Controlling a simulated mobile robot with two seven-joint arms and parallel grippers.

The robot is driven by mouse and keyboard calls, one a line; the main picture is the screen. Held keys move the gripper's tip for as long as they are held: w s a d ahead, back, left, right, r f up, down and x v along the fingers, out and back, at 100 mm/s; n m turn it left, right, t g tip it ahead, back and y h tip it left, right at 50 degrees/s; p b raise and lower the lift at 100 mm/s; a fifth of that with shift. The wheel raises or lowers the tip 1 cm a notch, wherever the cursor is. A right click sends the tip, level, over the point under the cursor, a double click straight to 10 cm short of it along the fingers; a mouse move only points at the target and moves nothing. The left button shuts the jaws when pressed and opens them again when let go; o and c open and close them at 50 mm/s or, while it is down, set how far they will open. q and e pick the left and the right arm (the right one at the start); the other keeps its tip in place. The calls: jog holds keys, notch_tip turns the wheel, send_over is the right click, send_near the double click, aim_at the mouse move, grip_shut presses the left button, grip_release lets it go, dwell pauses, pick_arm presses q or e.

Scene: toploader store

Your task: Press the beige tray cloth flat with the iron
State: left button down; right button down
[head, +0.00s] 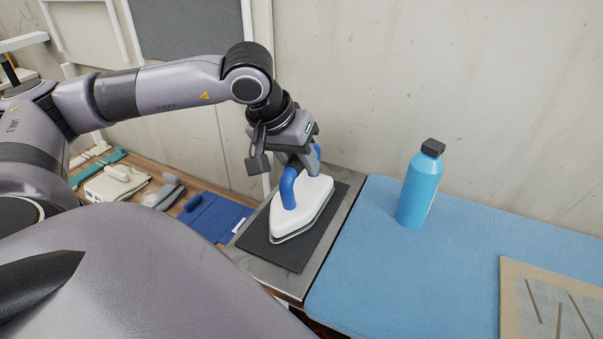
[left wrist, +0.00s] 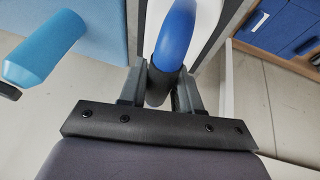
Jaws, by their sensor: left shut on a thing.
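The iron (head: 302,207) has a white body and a blue handle and rests on a dark mat (head: 262,240) on a grey metal surface left of the blue board. My left gripper (head: 305,160) is above the iron, shut on its handle; in the left wrist view the blue handle (left wrist: 172,45) is between the two fingers (left wrist: 160,92). The beige tray cloth (head: 510,302) lies on the blue board at the lower right, partly cut off by the picture edge, with several dark crease-like lines on it. My right gripper is not in view.
A blue bottle (head: 420,186) with a dark cap stands upright at the back left of the blue board (head: 390,270). A wooden shelf with folded cloths (head: 212,219) is on the left. A concrete wall (head: 450,70) is behind. The board's middle is clear.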

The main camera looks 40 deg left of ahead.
pick_arm(q)
jog(key=shift+r+p, duration=1.85)
jog(key=shift+r, duration=1.3)
jog(key=c, duration=1.5)
grip_release()
grip_shut()
